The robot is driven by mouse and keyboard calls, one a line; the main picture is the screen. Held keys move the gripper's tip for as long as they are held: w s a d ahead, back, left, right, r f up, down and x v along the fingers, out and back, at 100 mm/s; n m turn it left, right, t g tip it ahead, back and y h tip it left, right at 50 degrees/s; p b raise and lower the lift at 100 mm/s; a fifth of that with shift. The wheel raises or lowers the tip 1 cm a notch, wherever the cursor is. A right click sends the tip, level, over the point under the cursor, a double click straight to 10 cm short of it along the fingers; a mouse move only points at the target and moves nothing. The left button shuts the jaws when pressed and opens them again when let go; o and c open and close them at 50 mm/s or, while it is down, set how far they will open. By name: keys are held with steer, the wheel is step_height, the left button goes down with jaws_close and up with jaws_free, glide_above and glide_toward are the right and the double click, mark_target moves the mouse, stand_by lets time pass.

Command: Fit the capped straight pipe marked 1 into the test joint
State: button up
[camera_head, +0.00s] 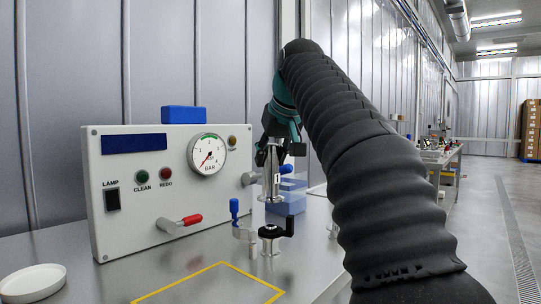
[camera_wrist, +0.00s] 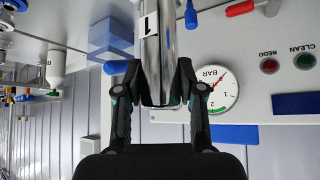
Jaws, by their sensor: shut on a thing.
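The straight pipe (camera_head: 272,172) is shiny metal and hangs upright in my gripper (camera_head: 277,143) in the head view. In the wrist view, my gripper (camera_wrist: 163,80) is shut on the pipe (camera_wrist: 166,45), one finger on each side. A white label with a black 1 (camera_wrist: 149,25) shows on the pipe. The test joint (camera_head: 270,236), a black-collared metal fitting with a black lever, stands on the bench below the pipe. A gap shows between the pipe's lower end and the joint. A blue-handled lever (camera_head: 235,210) is beside the joint. The cap is not clearly visible.
A white test panel (camera_head: 150,190) with a pressure gauge (camera_head: 207,155) stands left of the pipe. A red-handled lever (camera_head: 188,220) sticks out from it. Blue boxes (camera_head: 290,198) stand behind the pipe. A yellow-outlined area (camera_head: 222,264) and a white dish (camera_head: 33,281) are in front.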

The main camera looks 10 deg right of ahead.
mark_target(274, 181)
steer(key=shift+f+b, duration=1.85)
steer(key=shift+f, duration=0.65)
steer(key=shift+p, duration=0.6)
steer(key=shift+f+b, duration=0.85)
steer(key=shift+f, duration=0.65)
stand_by(0.8)
steer(key=o, duration=1.5)
steer(key=shift+r, duration=0.1)
steer(key=shift+r, duration=0.15)
steer(key=shift+p+v, duration=0.5)
steer(key=shift+v, duration=0.3)
steer(key=shift+p+v, duration=1.4)
steer(key=shift+v, duration=1.25)
